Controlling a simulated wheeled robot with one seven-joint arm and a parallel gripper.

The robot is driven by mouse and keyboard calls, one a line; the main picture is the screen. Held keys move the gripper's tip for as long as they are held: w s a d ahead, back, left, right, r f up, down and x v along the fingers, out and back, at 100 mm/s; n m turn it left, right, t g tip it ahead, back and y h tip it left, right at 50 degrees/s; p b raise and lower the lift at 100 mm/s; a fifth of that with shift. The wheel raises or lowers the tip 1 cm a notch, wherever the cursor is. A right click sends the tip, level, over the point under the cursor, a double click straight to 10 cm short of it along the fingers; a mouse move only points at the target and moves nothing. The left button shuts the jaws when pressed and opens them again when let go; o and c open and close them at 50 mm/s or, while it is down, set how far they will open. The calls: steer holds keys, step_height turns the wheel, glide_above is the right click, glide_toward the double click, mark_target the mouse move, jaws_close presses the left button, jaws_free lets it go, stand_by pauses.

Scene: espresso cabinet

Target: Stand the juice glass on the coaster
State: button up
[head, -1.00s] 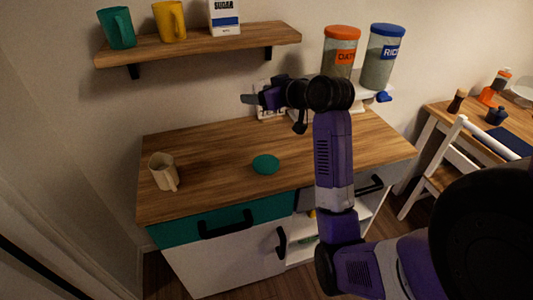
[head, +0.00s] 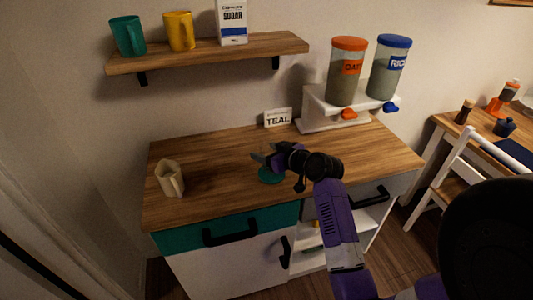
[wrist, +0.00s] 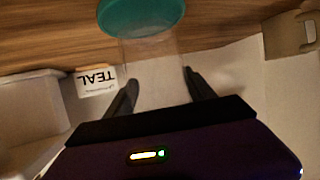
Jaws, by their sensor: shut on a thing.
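The teal round coaster (head: 270,177) lies on the wooden cabinet top, partly hidden behind my gripper. It also shows at the top of the wrist view (wrist: 142,14). My gripper (head: 263,157) is low over the coaster. In the wrist view its two dark fingers (wrist: 160,80) are shut on a clear, see-through juice glass (wrist: 152,58). The glass's far end overlaps the coaster in that view. The glass is too faint in the head view to make out, so I cannot tell whether it touches the coaster.
A TEAL sign (head: 278,117) and a white dispenser stand (head: 335,112) with two canisters are at the back. A wall shelf (head: 210,52) holds mugs and a sugar box. Wood around the coaster is clear.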

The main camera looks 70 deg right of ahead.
steer(key=shift+f, duration=0.35)
steer(key=shift+f, duration=0.1)
steer(key=o, duration=1.6)
steer(key=shift+f, duration=0.1)
